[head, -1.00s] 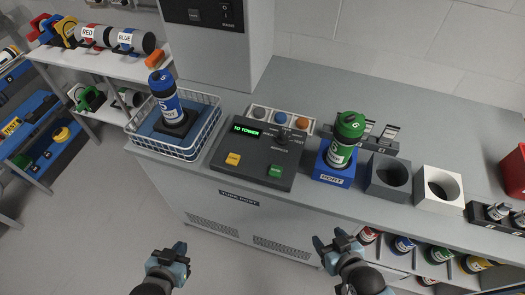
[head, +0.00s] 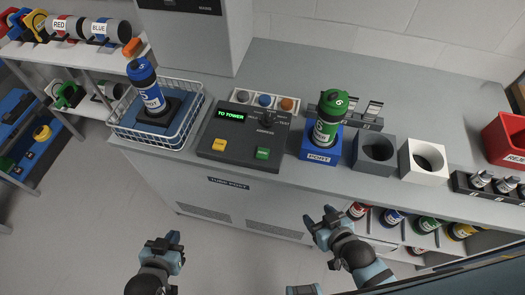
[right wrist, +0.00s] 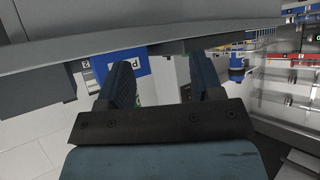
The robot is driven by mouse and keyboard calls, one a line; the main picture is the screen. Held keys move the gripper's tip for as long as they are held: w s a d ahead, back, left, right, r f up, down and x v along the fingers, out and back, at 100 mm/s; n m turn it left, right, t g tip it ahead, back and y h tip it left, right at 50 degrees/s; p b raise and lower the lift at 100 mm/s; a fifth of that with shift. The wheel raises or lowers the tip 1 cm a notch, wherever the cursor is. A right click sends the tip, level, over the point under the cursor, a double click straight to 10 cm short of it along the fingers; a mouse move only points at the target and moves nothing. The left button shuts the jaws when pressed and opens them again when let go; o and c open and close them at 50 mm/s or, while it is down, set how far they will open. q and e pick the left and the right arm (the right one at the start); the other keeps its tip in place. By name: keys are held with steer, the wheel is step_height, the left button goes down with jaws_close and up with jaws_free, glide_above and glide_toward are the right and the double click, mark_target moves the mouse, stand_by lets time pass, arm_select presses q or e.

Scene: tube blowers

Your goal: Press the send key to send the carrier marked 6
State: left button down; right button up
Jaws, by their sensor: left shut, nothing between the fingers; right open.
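The green carrier (head: 329,120), with what looks like a 6 on its cap, stands upright in the blue port block (head: 320,155). The key labels are too small to read. My left gripper (head: 167,244) is shut and empty, below the counter front. My right gripper (head: 322,218) is open and empty, in front of the counter below the port block; its fingers show in the right wrist view (right wrist: 165,82).
A blue carrier (head: 148,88) stands in a wire basket (head: 190,122) left of the console. A grey holder (head: 374,154) and a white holder (head: 424,160) stand right of the port. A red bin (head: 505,140) is far right. Several carriers lie on shelves below the counter.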

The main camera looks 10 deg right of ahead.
jaws_close()
stand_by(1.6)
